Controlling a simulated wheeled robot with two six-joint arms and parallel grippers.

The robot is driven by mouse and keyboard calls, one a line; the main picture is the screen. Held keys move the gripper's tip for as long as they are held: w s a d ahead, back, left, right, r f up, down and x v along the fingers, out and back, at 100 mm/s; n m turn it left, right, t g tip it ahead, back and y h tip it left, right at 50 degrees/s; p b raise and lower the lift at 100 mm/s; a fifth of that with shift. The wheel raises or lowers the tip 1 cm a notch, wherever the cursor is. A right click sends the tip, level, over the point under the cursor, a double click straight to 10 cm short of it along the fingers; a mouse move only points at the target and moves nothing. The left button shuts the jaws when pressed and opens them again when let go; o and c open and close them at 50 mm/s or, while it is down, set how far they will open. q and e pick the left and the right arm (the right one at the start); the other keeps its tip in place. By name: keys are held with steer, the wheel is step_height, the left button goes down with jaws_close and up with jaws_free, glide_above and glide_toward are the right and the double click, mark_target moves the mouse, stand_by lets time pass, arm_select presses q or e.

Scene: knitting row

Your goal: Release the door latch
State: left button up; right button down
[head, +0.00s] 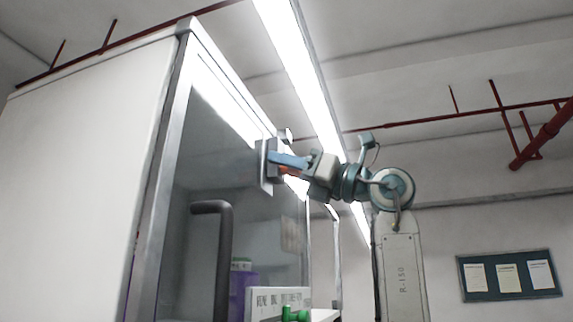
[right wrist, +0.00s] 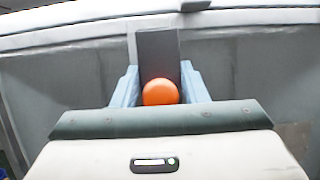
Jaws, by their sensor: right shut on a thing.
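A tall cabinet has a glass door (head: 189,150) in a light metal frame. A grey latch plate (head: 263,168) sits high on the door, and a dark upright piece shows in the right wrist view (right wrist: 158,52). An orange ball-shaped knob (right wrist: 160,92) is in front of that piece. My right gripper (head: 283,161) reaches the latch from the right. In the right wrist view its blue fingers (right wrist: 160,88) are on both sides of the knob, shut on it. The fingers partly hide the knob in the head view. My left gripper is not in view.
A dark bar handle (head: 225,262) stands out from the door below the latch. A lettered sign (head: 278,302), a green object (head: 294,314) and a purple object (head: 243,284) are low in the picture. A notice board (head: 508,275) hangs on the far wall.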

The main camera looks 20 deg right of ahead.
steer(key=shift+w+f, duration=0.1)
steer(key=shift+f, duration=0.1)
steer(key=c, duration=1.1)
jaws_free()
steer(key=b+v, duration=0.5)
steer(key=v, duration=0.6)
steer(key=shift+r+b, duration=0.1)
steer(key=shift+b, duration=0.2)
